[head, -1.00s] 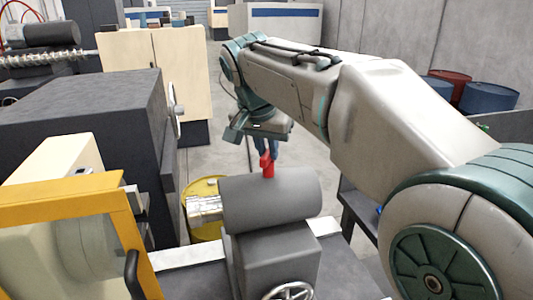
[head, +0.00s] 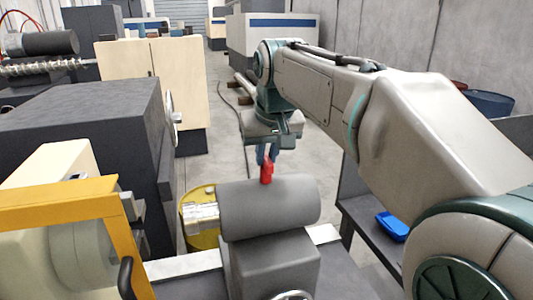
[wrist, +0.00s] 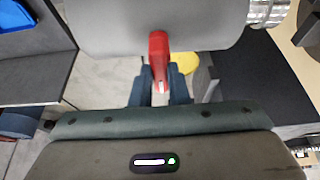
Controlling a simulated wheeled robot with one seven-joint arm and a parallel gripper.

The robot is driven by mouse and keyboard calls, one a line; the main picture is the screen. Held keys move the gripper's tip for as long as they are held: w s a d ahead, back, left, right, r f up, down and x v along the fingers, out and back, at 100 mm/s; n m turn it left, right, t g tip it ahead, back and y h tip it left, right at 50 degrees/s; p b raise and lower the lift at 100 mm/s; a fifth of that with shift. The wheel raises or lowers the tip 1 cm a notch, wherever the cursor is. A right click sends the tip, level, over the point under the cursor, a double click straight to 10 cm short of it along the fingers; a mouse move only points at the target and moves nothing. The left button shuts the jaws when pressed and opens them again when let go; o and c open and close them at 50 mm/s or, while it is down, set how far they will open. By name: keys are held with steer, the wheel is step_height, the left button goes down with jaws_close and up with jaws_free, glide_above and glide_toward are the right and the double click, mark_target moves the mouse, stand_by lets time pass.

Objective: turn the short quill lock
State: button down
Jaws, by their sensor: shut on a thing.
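A short red lever, the quill lock (head: 266,173), stands up from the far side of a grey tailstock barrel (head: 275,210) in the head view. My gripper (head: 267,157) comes down over it from above, its blue fingers around the upper part of the lever. In the wrist view the red lever (wrist: 158,48) runs from the grey barrel (wrist: 120,22) down between the two fingers of my gripper (wrist: 160,84). The gripper is shut on it. The fingers hide part of the lever's free end.
A handwheel (head: 292,295) sits at the front of the tailstock. A yellow drum (head: 202,222) stands behind it on the left, near a dark machine block (head: 90,130). A blue tray (head: 392,226) lies on a shelf at right. Floor beyond the gripper is clear.

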stand_by(0.4)
steer(key=c, duration=1.4)
jaws_free()
steer(key=v, duration=1.4)
steer(key=s+d+f, duration=0.3)
steer(key=s+f, duration=0.2)
steer(key=f, duration=0.5)
steer(key=s+d+f+m, duration=0.1)
steer(key=s+f, duration=0.4)
steer(key=f, duration=0.5)
steer(key=s+d+f+m+h, duration=0.1)
steer(key=s+d+f, duration=0.3)
steer(key=f, duration=0.7)
steer(key=shift+s+d+g, duration=0.35)
steer(key=shift+s+g, duration=0.05)
steer(key=shift+s, duration=0.1)
